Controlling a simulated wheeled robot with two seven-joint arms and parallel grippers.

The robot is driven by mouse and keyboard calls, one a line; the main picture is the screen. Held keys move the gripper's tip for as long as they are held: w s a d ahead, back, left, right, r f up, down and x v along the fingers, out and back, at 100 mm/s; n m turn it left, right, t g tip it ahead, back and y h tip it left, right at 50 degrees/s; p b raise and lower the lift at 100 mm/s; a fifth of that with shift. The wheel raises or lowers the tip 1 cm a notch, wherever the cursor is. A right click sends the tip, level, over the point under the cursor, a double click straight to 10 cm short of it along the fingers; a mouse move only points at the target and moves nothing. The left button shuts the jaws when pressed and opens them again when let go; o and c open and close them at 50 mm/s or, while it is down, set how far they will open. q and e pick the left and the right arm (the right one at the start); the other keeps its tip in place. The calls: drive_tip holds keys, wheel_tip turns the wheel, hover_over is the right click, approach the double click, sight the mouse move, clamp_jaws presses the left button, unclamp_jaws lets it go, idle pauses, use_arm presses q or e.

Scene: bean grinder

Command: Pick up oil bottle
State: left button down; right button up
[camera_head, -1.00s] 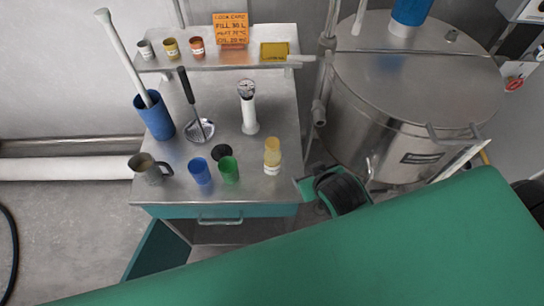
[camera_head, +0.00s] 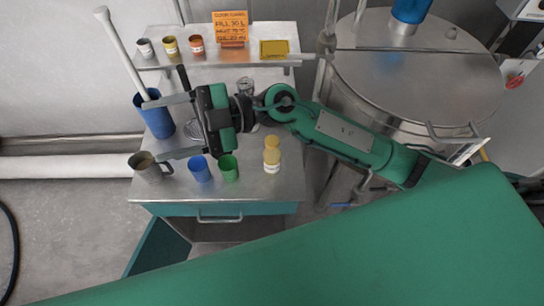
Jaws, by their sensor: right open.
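The oil bottle (camera_head: 272,158), small and yellow with a white label, stands upright near the right front of the metal cart top. My right arm reaches in from the right, passing behind the bottle in the picture. My right gripper (camera_head: 168,127) is open and empty, its two fingers pointing left over the left side of the cart. It is well to the left of the bottle and apart from it. My left gripper is not in view.
A blue cup (camera_head: 199,170), a green cup (camera_head: 229,169) and a metal mug (camera_head: 147,166) stand along the cart front. A blue container (camera_head: 158,121) holds a long white rod. The gripper hides most of a ladle. A large steel vat (camera_head: 420,75) stands right.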

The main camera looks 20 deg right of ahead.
wheel_tip(320, 180, down, 7)
drive_tip(key=d+n+g+h, duration=0.1)
drive_tip(key=n+g+h, duration=0.1)
drive_tip(key=h, duration=0.4)
drive_tip(key=m+t+h, duration=0.4)
drive_tip(key=m+h, duration=0.1)
drive_tip(key=h, duration=0.9)
hover_over(272, 140)
wheel_tip(272, 140, down, 8)
drive_tip(key=f+p, duration=0.1)
drive_tip(key=f, duration=0.4)
drive_tip(key=f+p, duration=0.1)
drive_tip(key=f, duration=0.1)
drive_tip(key=shift+s+d+f+p, duration=0.15)
drive_tip(key=shift+s+d+p, duration=0.05)
drive_tip(key=shift+s+p, duration=0.15)
drive_tip(key=f+p, duration=0.2)
drive_tip(key=f, duration=0.1)
drive_tip(key=f+p, duration=0.1)
drive_tip(key=shift+w+a+f, duration=0.15)
drive_tip(key=shift+w+f, duration=0.05)
drive_tip(key=shift+w, duration=0.1)
drive_tip(key=shift+f, duration=0.55)
drive_tip(key=c, duration=1.4)
clamp_jaws()
drive_tip(key=shift+r, duration=0.2)
